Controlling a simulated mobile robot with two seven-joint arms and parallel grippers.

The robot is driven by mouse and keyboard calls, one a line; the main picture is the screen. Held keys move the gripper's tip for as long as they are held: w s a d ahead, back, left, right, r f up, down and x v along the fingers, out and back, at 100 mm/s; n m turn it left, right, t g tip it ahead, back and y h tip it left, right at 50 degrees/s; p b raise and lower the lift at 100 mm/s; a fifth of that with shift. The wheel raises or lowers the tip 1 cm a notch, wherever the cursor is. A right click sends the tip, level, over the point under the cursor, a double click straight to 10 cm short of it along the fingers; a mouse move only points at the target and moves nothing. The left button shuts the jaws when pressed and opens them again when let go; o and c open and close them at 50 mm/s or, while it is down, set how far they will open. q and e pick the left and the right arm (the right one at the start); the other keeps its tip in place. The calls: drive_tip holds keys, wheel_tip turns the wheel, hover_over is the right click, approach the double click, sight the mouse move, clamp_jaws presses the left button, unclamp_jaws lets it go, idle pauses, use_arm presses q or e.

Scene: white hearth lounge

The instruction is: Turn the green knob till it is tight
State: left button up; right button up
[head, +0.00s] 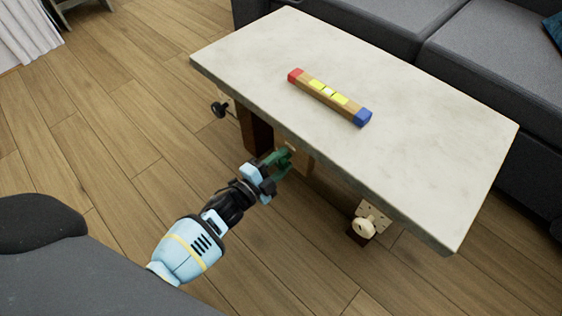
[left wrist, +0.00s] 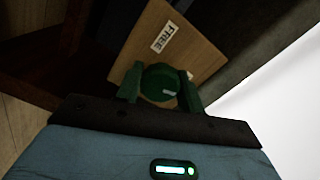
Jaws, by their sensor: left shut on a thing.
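The green knob (left wrist: 160,84) sits on a wooden plate (left wrist: 196,50) with a label that reads "FREE", under the edge of the table. My left gripper (left wrist: 160,92) is shut on the knob, with one green finger on each side of it. In the head view my left gripper (head: 277,163) reaches to the near side of the table, and its fingers largely hide the knob there. My right gripper is in neither view.
The pale-topped table (head: 420,130) carries a wooden bar (head: 328,93) with red and blue ends and yellow marks. A black knob (head: 219,109) and a cream knob (head: 364,229) also sit under its edge. A grey sofa (head: 370,28) stands behind; floor in front is clear.

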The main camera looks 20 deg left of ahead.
use_arm(q)
drive_tip(key=shift+m, duration=1.1)
drive_tip(key=shift+b, duration=0.3)
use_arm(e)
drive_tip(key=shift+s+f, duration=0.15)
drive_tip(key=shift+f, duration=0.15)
use_arm(q)
drive_tip(key=shift+m, duration=0.4)
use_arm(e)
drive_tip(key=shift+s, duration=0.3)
use_arm(q)
drive_tip(key=o, duration=0.9)
drive_tip(key=shift+o, duration=0.4)
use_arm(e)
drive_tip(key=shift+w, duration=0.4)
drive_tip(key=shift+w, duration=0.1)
use_arm(q)
drive_tip(key=shift+s, duration=0.1)
